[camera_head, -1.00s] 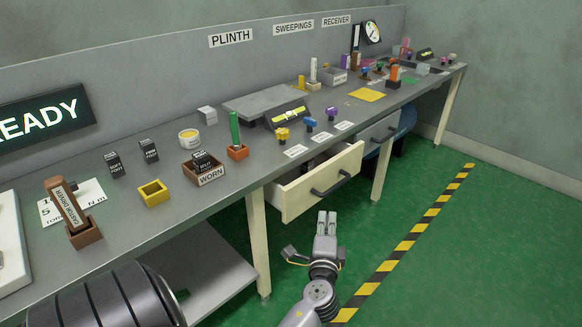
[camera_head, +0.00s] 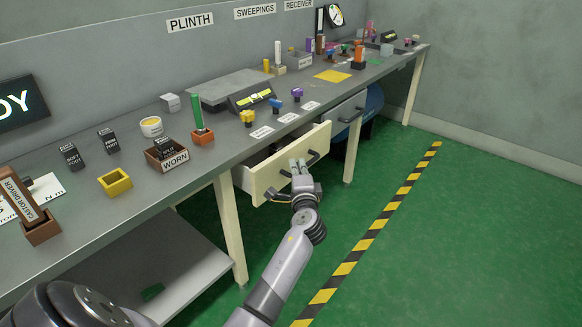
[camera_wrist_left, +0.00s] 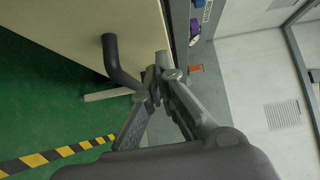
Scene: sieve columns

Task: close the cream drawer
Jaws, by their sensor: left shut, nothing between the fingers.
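The cream drawer (camera_head: 272,178) stands pulled out from under the bench, with its open top showing behind the front panel. Its dark bar handle (camera_head: 313,157) is on the front. My left gripper (camera_head: 299,165) is shut and empty in front of the panel, beside the handle and overlapping part of it in this view. In the left wrist view the shut fingertips (camera_wrist_left: 162,64) are close to the edge of the cream front (camera_wrist_left: 75,22), with the handle (camera_wrist_left: 116,62) just left of them. I cannot tell whether they touch the panel. My right gripper is not in view.
A grey drawer (camera_head: 347,112) is beside the cream one. The grey bench top (camera_head: 225,150) carries a yellow knob, a blue knob and a purple knob above the drawers. A bench leg (camera_head: 229,230) stands left of my arm. Green floor with a striped line (camera_head: 372,240) is free on the right.

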